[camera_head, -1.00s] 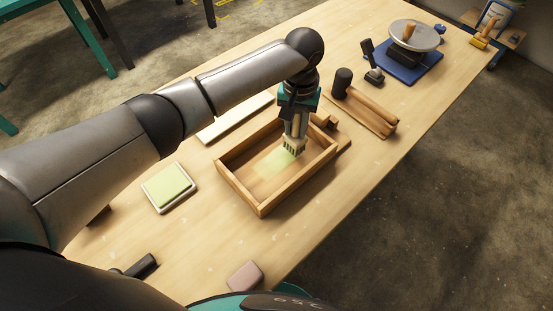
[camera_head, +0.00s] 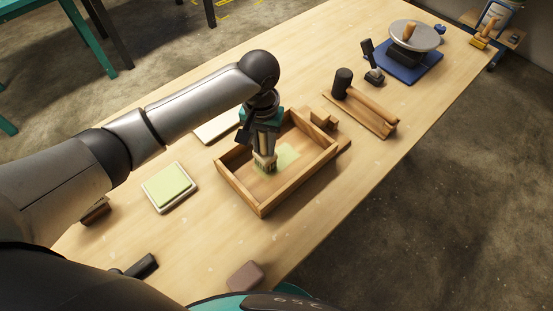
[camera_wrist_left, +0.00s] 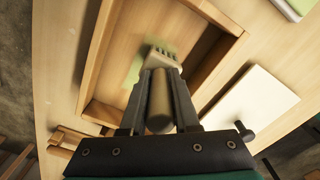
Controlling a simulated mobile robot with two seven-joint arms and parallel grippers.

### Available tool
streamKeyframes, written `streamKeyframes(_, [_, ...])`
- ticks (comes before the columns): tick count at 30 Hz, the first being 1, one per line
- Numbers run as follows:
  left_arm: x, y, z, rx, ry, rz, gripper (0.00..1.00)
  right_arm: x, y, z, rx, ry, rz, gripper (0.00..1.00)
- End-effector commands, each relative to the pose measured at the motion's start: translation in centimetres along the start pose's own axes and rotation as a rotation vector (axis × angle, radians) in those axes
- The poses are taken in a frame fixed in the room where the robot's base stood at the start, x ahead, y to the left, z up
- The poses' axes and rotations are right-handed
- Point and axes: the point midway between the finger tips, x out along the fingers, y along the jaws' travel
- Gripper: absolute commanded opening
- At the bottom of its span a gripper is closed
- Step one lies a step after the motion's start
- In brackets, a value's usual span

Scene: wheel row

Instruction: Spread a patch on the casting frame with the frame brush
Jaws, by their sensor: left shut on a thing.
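The casting frame (camera_head: 300,182) is a shallow wooden tray on the table, also in the left wrist view (camera_wrist_left: 97,58). My left gripper (camera_head: 265,148) is shut on the frame brush, pointing down inside the frame. The brush's bristles (camera_head: 265,168) are at the frame floor near the left wall, seemingly touching it. The wrist view shows the brush handle (camera_wrist_left: 160,98) between the fingers (camera_wrist_left: 158,88). A pale green patch (camera_head: 288,157) lies on the floor right of the brush, partly hidden by it. My right gripper is not in view.
A green pad in a white tray (camera_head: 168,187) lies left of the frame. A pinkish block (camera_head: 245,276) and a dark handle (camera_head: 141,266) are at the near side.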

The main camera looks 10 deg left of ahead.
Motion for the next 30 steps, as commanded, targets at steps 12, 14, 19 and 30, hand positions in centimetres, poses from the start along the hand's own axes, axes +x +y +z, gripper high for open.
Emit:
streamKeyframes(12, [0.4,0.1,0.0,0.002,0.000,0.001,0.00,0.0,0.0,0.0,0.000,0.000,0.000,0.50])
streamKeyframes(14, [0.5,0.1,0.0,0.002,0.000,0.001,0.00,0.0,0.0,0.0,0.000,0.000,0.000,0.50])
streamKeyframes(19, [0.6,0.1,0.0,0.002,0.000,0.001,0.00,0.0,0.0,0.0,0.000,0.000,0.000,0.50])
streamKeyframes(30, [0.7,-1.1,1.6,0.000,-0.002,0.000,0.00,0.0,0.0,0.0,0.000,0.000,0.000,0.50])
